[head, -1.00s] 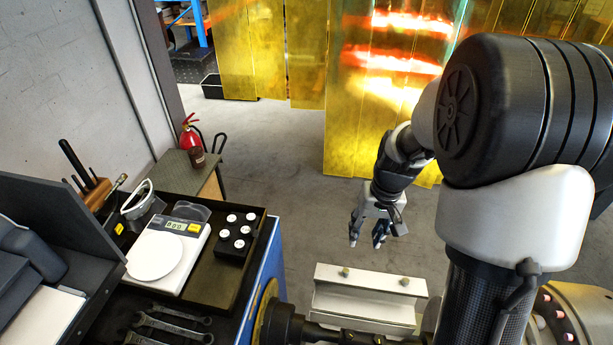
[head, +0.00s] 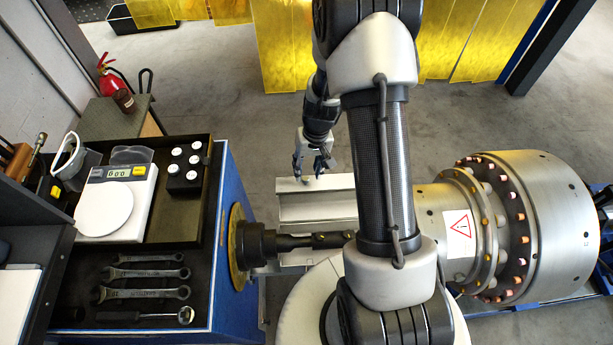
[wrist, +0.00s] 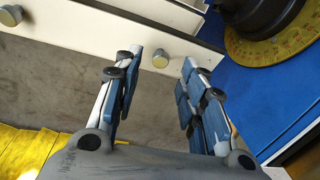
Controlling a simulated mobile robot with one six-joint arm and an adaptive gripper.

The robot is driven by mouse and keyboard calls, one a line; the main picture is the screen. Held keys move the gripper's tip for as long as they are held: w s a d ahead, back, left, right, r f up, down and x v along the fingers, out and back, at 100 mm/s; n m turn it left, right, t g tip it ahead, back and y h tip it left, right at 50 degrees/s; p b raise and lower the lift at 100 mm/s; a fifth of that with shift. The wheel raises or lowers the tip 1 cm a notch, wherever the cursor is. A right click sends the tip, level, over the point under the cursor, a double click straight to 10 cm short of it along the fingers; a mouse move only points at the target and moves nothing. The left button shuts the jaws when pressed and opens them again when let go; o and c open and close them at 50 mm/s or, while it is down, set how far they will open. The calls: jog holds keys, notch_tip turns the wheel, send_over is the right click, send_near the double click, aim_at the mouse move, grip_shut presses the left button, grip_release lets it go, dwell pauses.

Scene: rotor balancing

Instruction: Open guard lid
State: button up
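The guard lid (head: 308,207) is a pale metal cover over the shaft, partly hidden behind my arm in the head view. In the wrist view its light edge (wrist: 110,38) crosses the top and carries two round knobs; one knob (wrist: 160,60) appears between my fingertips and the other (wrist: 10,15) is at the far left. My gripper (head: 309,174) is at the lid's far edge in the head view. In the wrist view my gripper (wrist: 162,72) is open, its two blue-padded fingers apart on either side of the near knob. I cannot tell whether they touch it.
The shaft (head: 310,241) runs from a yellow dial disc (head: 238,250) on the blue cabinet to a large metal rotor (head: 545,225) at right. A tool tray with a scale (head: 118,200) and wrenches (head: 140,273) is at left. Grey floor beyond the lid is clear.

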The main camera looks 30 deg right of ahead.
aim_at(306, 178)
jog(key=shift+a+f+b, duration=0.2)
jog(key=shift+f+b, duration=0.1)
jog(key=shift+f, duration=1.45)
jog(key=shift+c, duration=0.5)
grip_shut()
